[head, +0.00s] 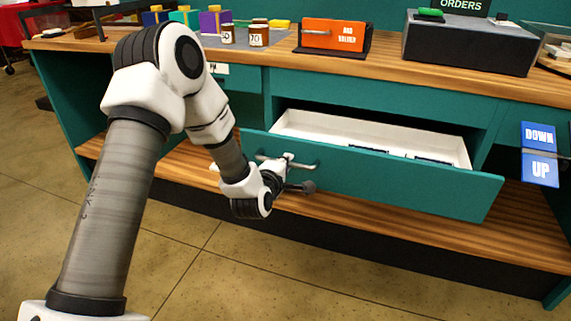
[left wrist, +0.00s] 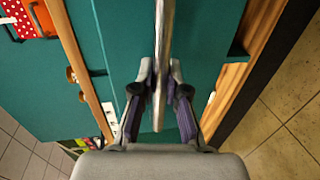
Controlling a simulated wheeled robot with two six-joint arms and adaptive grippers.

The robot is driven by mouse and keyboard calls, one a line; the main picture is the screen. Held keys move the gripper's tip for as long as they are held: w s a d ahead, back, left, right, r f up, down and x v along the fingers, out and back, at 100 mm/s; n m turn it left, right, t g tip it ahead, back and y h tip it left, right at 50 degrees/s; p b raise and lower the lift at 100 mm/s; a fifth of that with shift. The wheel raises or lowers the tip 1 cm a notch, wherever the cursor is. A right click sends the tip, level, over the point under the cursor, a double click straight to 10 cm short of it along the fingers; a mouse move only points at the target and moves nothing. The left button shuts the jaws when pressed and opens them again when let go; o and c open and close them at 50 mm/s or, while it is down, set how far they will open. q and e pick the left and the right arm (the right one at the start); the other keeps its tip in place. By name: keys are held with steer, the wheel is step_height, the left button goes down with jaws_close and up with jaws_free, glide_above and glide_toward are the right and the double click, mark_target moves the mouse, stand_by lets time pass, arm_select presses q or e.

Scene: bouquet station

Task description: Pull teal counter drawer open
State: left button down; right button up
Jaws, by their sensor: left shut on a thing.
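The teal counter drawer (head: 385,184) stands well out from the counter in the head view, its white inside showing with some dark blue items in it. Its metal handle (head: 297,163) is on the front's left part. My left gripper (head: 285,172) is at this handle, partly hidden by its own wrist. In the left wrist view, the fingers of my left gripper (left wrist: 161,82) are shut on the handle bar (left wrist: 163,35), one on each side. My right gripper is not in view.
The wooden counter top (head: 385,68) above carries an orange sign box (head: 333,34), small jars (head: 258,36) and a dark orders box (head: 470,43). A wooden lower shelf (head: 390,221) runs beneath the drawer. A blue DOWN/UP sign (head: 539,153) hangs at right. The tiled floor in front is clear.

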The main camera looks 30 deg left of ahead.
arm_select(q)
steer(key=c, duration=1.2)
jaws_free()
steer(key=v, duration=0.7)
steer(key=shift+s, duration=0.15)
